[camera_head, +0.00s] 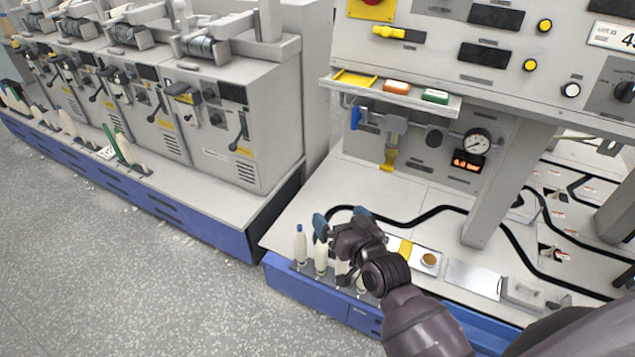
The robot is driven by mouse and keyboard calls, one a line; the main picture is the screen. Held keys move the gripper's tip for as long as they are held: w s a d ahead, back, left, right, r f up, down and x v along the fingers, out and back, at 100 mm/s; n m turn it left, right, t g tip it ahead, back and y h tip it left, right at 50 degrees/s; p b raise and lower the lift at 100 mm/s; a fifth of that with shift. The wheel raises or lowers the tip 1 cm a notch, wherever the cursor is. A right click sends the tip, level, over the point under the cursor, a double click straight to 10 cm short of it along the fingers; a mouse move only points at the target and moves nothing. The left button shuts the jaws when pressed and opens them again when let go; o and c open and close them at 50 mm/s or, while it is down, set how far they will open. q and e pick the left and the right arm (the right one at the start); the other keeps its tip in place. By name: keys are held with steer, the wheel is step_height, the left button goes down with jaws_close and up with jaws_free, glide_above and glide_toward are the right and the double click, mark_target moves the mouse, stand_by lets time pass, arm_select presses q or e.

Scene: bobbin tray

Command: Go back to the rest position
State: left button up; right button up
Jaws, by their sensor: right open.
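My right arm comes in from the lower right. My right gripper (340,219) is open, its blue-grey fingertips just above the front edge of the machine on the right. White bobbins stand upright in a row there. One bobbin with a blue top (300,246) is at the left end, and another bobbin (321,257) stands right below the fingertips. Whether the gripper touches it I cannot tell. Further bobbins are partly hidden behind the gripper and forearm. My left gripper does not show.
The machine's ledge (410,203) carries a black hose and a white tray with a round brown item (429,260). A support post (493,190) stands behind my arm. A gauge (477,142) and a small shelf (390,91) are above. Grey floor (120,270) is free at left.

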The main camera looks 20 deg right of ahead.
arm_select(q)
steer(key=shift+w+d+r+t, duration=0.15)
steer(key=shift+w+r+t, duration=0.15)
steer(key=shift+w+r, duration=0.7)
arm_select(e)
steer(key=s+d+f+n+g, duration=0.1)
steer(key=s+d+f+g, duration=0.1)
steer(key=s+f, duration=0.5)
steer(key=s+d+f+n+g+h, duration=0.1)
steer(key=s+f, duration=0.5)
steer(key=s, duration=0.8)
steer(key=n+g, duration=0.1)
steer(key=g, duration=0.1)
steer(key=shift+s+d+f+g, duration=0.2)
steer(key=shift+d+f+g, duration=0.1)
steer(key=shift+d+f, duration=0.1)
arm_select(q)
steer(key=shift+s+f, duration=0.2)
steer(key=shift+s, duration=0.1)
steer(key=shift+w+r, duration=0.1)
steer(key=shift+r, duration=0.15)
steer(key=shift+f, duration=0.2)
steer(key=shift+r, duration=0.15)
